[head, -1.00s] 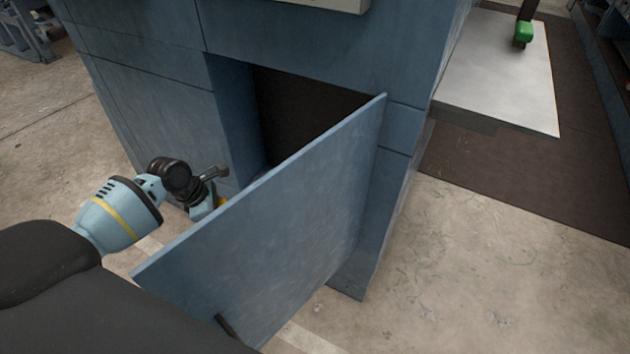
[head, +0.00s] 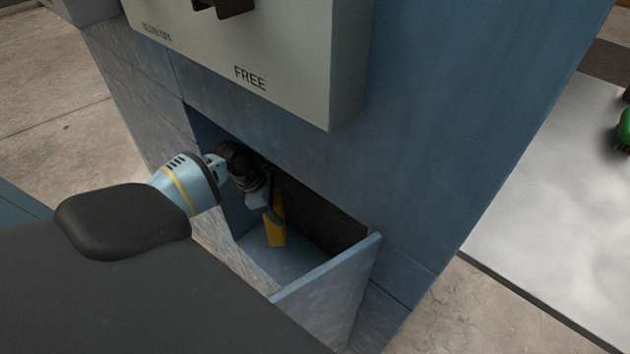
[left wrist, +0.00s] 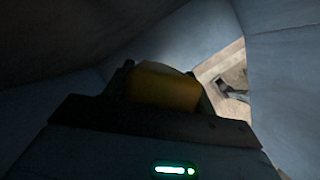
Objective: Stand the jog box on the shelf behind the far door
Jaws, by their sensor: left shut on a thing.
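The yellow jog box (head: 275,222) is inside the blue cabinet's opening, low above or on the shelf floor (head: 285,258); I cannot tell whether it touches. My left gripper (head: 268,204) reaches in from the left and is shut on the jog box. In the left wrist view the jog box (left wrist: 164,88) sits between the two dark fingers, in shadow. The far door (head: 330,290) stands open, swung out toward me at the right of the opening. My right gripper is out of view.
The cabinet's side walls and top edge closely surround my left arm. A grey panel marked FREE (head: 290,60) juts out above the opening. A pale mat (head: 560,215) and a green object (head: 624,130) lie at the right.

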